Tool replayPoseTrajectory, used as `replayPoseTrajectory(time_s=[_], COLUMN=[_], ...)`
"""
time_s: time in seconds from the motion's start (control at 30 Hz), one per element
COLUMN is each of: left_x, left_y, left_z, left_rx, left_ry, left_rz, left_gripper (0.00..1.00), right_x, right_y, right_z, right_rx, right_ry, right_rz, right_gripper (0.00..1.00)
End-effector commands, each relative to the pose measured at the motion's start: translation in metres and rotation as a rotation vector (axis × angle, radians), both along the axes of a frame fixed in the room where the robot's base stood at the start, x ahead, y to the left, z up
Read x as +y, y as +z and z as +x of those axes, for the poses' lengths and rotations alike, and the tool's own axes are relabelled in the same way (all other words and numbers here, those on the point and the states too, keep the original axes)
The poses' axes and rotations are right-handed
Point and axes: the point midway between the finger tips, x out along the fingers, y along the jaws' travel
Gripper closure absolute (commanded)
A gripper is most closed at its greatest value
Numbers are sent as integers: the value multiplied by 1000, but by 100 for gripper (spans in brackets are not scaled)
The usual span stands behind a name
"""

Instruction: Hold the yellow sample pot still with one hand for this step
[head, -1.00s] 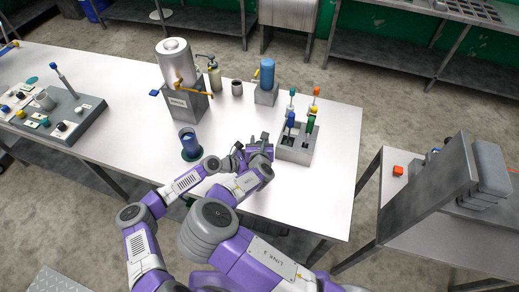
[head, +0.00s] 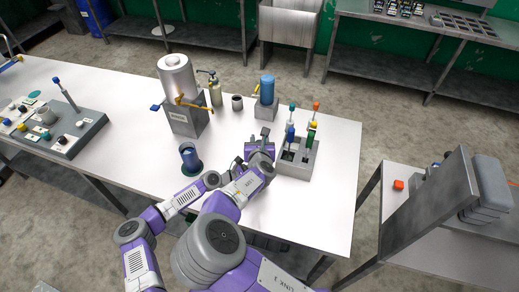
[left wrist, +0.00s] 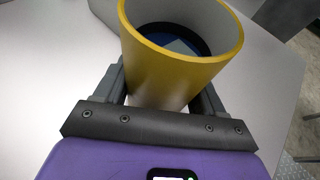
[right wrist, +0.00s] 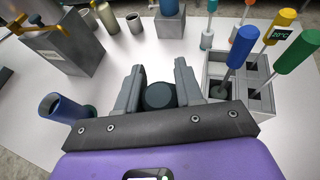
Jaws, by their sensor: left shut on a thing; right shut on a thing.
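The yellow sample pot (left wrist: 180,70) shows in the left wrist view, its open rim towards the camera and a dark ring and bluish patch inside. My left gripper (left wrist: 165,90) is shut on its sides. I cannot make out the pot in the head view. My right gripper (head: 258,140) is over the table, left of the grey rack. In the right wrist view its jaws (right wrist: 158,80) are shut on a dark round-topped thing (right wrist: 159,96), which I cannot identify.
The grey rack (head: 298,168) with coloured-handled tools stands close right of my right gripper. A blue cup (head: 190,158) stands to the left. A metal urn (head: 177,78) and a blue cylinder (head: 267,88) stand behind. The table's front right (head: 315,220) is clear.

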Motion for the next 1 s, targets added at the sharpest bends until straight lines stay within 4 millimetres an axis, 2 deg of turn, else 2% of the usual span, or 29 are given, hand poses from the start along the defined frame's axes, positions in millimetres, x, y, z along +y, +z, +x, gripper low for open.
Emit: replayPoseTrajectory(time_s=[0.13,0.37,0.4,0.57,0.87,1.0], left_x=[0,0,0,0,1,11], left_y=[0,0,0,0,0,5], left_z=[0,0,0,0,0,-3], left_rx=[0,0,0,0,0,-3], left_ry=[-1,-1,-1,0,0,1], left_rz=[0,0,0,0,0,2], left_gripper=[70,70,28,3,1,1], right_x=[0,0,0,0,0,0], right_y=[11,12,12,12,12,12], right_z=[0,0,0,0,0,0], right_rx=[-1,0,0,0,0,0], right_ry=[1,0,0,0,0,0], right_rz=[0,-1,-1,-1,-1,-1], right_gripper=[96,96,96,96,96,96])
